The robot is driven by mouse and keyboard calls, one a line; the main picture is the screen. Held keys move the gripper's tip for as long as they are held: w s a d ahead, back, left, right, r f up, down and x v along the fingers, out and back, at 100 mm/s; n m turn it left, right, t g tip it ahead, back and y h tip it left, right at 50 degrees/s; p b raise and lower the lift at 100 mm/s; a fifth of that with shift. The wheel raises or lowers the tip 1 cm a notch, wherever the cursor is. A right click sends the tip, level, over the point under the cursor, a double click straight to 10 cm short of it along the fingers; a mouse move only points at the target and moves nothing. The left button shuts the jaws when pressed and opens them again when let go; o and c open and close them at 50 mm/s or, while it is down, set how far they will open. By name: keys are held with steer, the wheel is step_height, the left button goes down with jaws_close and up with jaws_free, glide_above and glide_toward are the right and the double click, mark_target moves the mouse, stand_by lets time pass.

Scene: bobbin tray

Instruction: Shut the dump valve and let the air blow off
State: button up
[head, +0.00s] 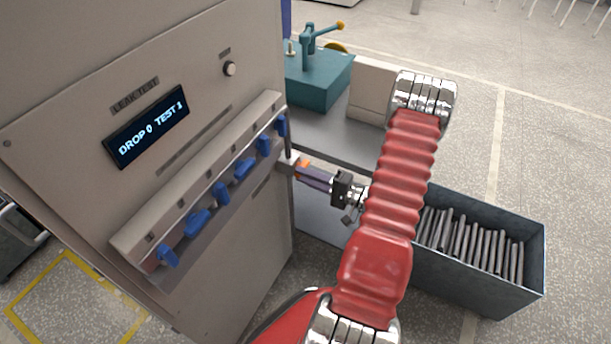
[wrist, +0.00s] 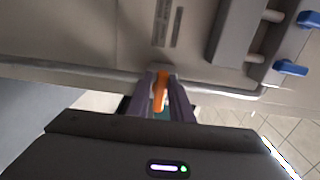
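The leak test panel (head: 60,100) stands at left, its display (head: 148,127) reading "DROP 0 TEST 1". An orange handle (head: 302,164), likely the dump valve's, is at the panel's right edge, partly hidden by my gripper (head: 304,172). In the wrist view the orange handle (wrist: 160,90) lies between the two purple fingers of my gripper (wrist: 163,84), one on each side. Whether the fingers press on it I cannot tell. The valve body is mostly hidden.
A row of several blue levers (head: 221,193) runs along the panel front; two blue levers (wrist: 291,67) show at right in the wrist view. A dark crate (head: 490,292) of metal rods stands at right. A teal fixture (head: 318,78) sits on a bench behind my arm.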

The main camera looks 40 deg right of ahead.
steer(key=o, duration=0.4)
steer(key=shift+d+r, duration=0.1)
steer(key=v, duration=1.3)
steer(key=shift+s, duration=0.4)
